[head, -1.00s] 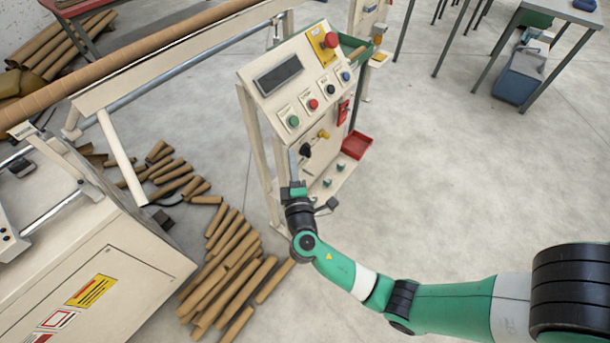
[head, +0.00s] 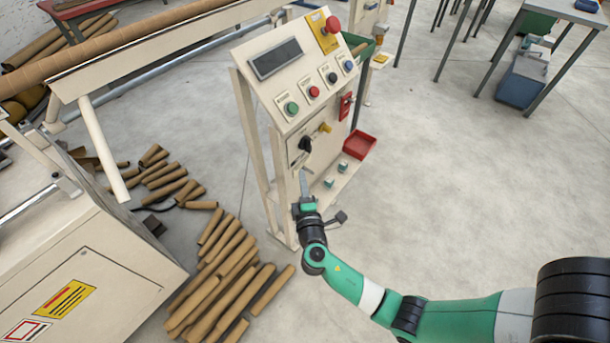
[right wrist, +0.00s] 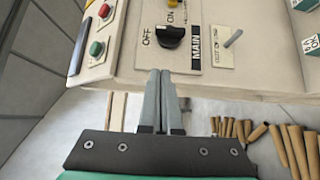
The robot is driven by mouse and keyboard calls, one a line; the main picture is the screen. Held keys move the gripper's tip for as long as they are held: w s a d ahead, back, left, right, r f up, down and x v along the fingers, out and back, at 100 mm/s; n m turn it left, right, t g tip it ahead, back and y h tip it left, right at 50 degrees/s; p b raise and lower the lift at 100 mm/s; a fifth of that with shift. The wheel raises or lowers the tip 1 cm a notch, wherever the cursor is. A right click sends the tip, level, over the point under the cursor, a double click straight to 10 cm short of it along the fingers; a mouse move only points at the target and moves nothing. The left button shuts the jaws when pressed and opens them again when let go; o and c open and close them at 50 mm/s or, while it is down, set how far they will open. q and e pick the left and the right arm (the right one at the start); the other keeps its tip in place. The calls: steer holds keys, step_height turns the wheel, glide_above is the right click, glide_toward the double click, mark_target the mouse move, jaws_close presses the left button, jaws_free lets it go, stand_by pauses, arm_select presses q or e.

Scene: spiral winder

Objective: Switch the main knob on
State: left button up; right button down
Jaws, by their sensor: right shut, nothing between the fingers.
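The main knob (head: 305,143) is a black turn knob on the lower front of the beige control panel. In the right wrist view the knob (right wrist: 171,37) sits beside the MAIN label (right wrist: 195,46), with OFF and ON printed around it. It appears to lie toward OFF. My right gripper (head: 304,175) is shut and empty, its fingers pointing up at the panel just below the knob. In the right wrist view the closed fingertips (right wrist: 161,72) are apart from the knob, near the panel's lower edge. My left gripper is not in view.
Green (head: 292,108), red, black and blue buttons and a red emergency stop (head: 332,24) sit above the knob. A yellow knob (head: 325,128) and a red padlock-like part (head: 345,105) are beside it.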

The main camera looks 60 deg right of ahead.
mark_target(306, 142)
steer(key=x, duration=0.3)
steer(key=s+b+x, duration=0.1)
steer(key=x, duration=0.2)
steer(key=d+b+x, duration=0.1)
steer(key=x, duration=0.2)
steer(key=shift+d, duration=0.35)
steer(key=shift+s+d, duration=0.25)
steer(key=shift+d, duration=0.4)
